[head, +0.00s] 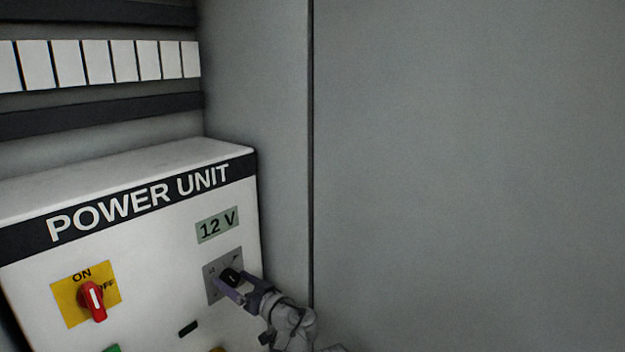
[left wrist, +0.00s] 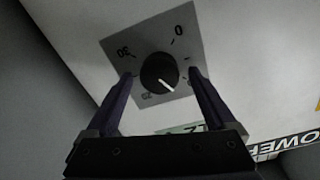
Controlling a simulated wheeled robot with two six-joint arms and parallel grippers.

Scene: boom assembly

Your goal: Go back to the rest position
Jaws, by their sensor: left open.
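My left gripper (head: 237,284) is at the front of the power unit (head: 150,260), its fingers pointing at a black round knob (head: 231,276). In the left wrist view, the open gripper (left wrist: 160,76) has its purple fingers on either side of the knob (left wrist: 158,70), with a gap showing on both sides. The knob sits on a grey square dial plate (left wrist: 182,40) with printed numbers, and a white pointer line shows on it. My right gripper is not in view.
A display (head: 217,226) above the knob reads 12 V. A red switch (head: 93,300) on a yellow plate (head: 68,302) sits to the left, near a black slot (head: 188,329). A row of white modules (head: 96,62) runs above. Grey cabinet wall (head: 460,160) fills the right.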

